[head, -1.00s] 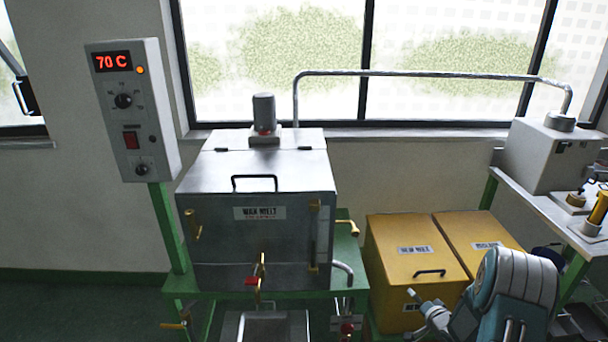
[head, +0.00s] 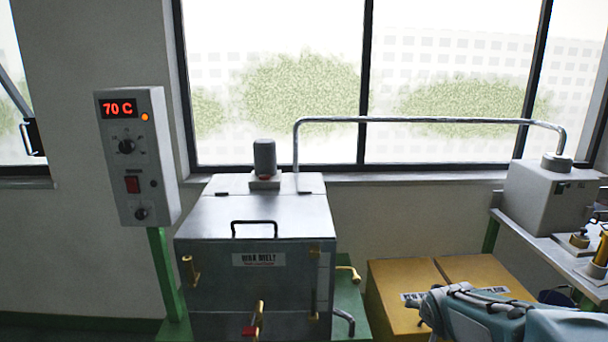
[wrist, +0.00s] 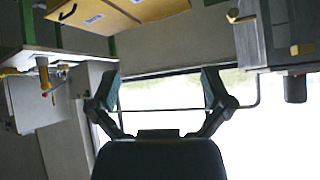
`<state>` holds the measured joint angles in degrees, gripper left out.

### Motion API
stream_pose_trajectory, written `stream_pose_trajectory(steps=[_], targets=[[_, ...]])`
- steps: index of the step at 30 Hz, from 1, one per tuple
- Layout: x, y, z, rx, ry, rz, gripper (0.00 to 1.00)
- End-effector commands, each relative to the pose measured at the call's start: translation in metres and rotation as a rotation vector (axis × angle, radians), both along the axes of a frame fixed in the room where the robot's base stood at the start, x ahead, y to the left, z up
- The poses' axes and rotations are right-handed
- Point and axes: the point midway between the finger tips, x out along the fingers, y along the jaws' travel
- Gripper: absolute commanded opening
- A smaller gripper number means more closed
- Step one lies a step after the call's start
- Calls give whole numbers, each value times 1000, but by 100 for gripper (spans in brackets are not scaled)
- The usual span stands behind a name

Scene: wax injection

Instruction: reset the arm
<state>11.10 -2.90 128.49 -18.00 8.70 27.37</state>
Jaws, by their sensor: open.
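My gripper (wrist: 162,78) shows in the wrist view with its two dark fingers spread apart and nothing between them. That view is upside down, and the bright window lies beyond the fingers. In the head view my arm (head: 500,318) is low at the right, in front of the yellow boxes, and its lower part is cut off by the frame edge. I cannot make out the fingertips clearly there.
The steel wax melt tank (head: 255,265) stands at centre left, beside a control box (head: 138,165) reading 70 C. Yellow boxes (head: 400,275) sit right of it. A grey machine (head: 545,200) stands on the right bench. A pipe (head: 430,120) crosses before the window.

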Motion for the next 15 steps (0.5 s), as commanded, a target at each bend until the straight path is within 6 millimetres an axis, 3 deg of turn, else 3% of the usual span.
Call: stream_pose_trajectory(steps=[1,6,15], targets=[[-16,9,12,-11,14,14,100],[-70,34,32,-37,99,71,100],[-174,78,46,-42,245,233,100]])
